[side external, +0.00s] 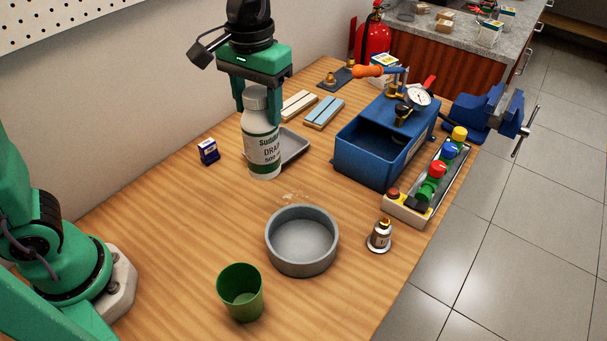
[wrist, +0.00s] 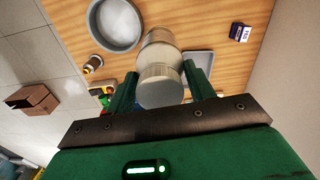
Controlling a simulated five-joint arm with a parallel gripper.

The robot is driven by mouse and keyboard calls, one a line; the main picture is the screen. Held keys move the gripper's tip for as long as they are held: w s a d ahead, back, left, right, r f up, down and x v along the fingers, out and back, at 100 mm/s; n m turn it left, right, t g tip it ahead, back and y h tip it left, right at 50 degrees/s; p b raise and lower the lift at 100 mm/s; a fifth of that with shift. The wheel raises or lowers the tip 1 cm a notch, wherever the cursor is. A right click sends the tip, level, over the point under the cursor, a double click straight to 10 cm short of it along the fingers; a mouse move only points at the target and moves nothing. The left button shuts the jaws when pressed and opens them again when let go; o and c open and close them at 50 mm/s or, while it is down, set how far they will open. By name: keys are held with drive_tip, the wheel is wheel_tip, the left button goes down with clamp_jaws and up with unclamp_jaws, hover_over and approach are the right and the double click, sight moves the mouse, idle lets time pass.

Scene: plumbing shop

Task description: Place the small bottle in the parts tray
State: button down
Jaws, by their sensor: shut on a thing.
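A white bottle (side external: 263,150) with a green-and-white label reading DRAIN is upright in my gripper (side external: 260,106). My gripper is shut on its upper part, one finger on each side. In the wrist view the bottle (wrist: 160,88) is seen from its cap end between the fingers (wrist: 160,74). A shallow grey rectangular tray (side external: 296,146) lies behind the bottle in the side view, partly hidden by it. In the wrist view the tray (wrist: 198,63) shows beside the right finger. I cannot tell whether the bottle's base touches anything.
A round grey dish (side external: 302,272), a green cup (side external: 241,300) and a small metallic piece (side external: 379,236) stand nearer the camera. A small blue box (side external: 208,151) is left of the bottle. A blue pump tank (side external: 365,155) and a button panel (side external: 410,210) stand at right.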

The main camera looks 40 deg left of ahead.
drive_tip(key=w, duration=0.8)
drive_tip(key=shift+w+a+f+n, duration=0.2)
drive_tip(key=shift+a+f+n, duration=0.2)
drive_tip(key=shift+a, duration=0.05)
drive_tip(key=w+a+f, duration=0.6)
drive_tip(key=a+f, duration=0.1)
drive_tip(key=a, duration=0.2)
drive_tip(key=shift+w+a, duration=0.25)
drive_tip(key=shift+a, duration=0.1)
drive_tip(key=shift+f, duration=2)
drive_tip(key=c, duration=0.6)
unclamp_jaws()
drive_tip(key=shift+f, duration=0.2)
drive_tip(key=shift+o, duration=0.2)
